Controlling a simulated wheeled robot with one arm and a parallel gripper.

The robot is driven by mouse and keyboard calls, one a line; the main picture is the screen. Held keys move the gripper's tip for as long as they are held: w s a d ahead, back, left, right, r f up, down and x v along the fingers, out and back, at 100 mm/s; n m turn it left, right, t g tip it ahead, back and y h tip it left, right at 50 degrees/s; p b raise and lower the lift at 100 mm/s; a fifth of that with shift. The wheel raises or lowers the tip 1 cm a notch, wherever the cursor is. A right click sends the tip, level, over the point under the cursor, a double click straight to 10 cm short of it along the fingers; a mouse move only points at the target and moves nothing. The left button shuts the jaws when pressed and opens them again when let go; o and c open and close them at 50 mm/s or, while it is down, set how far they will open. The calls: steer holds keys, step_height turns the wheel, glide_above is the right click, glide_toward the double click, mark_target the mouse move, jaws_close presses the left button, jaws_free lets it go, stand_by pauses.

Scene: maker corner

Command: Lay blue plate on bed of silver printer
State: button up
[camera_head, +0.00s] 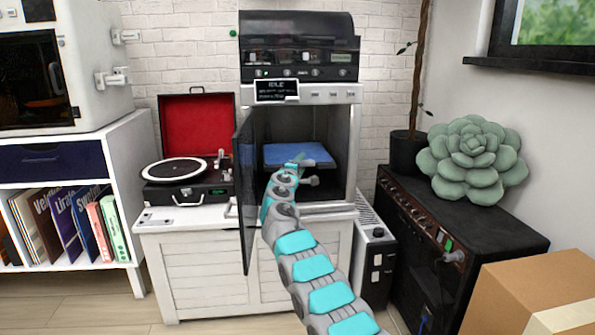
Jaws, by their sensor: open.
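The silver printer (353,130) stands on the white cabinet, with its dark glass door (245,195) swung open to the left. The blue plate (285,152) is inside the printer's open chamber and looks about level. I cannot tell whether it rests flat on the bed, as my arm covers the area below its front edge. My gripper (300,161) is at the plate's front edge, inside the opening. It is open; its fingers are small and partly hidden, and I cannot tell whether they touch the plate.
A display reading "IDLE" (277,90) sits on the printer's top front. A record player (188,180) with a red-lined lid stands left of the open door. A black cabinet (470,225) bears a large succulent (470,160) at right. A cardboard box (530,300) is front right.

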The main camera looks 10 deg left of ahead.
steer(key=shift+s+f+b, duration=0.25)
steer(key=shift+s+b, duration=0.75)
steer(key=shift+s+a+r, duration=0.15)
steer(key=shift+s+r, duration=0.05)
steer(key=shift+s, duration=0.55)
steer(key=shift+s+a+f+b, duration=0.15)
steer(key=shift+s+b, duration=0.3)
steer(key=shift+s, duration=0.25)
steer(key=shift+s+a, duration=0.15)
steer(key=shift+s, duration=0.45)
steer(key=shift+s+a, duration=0.15)
steer(key=shift+s, duration=0.4)
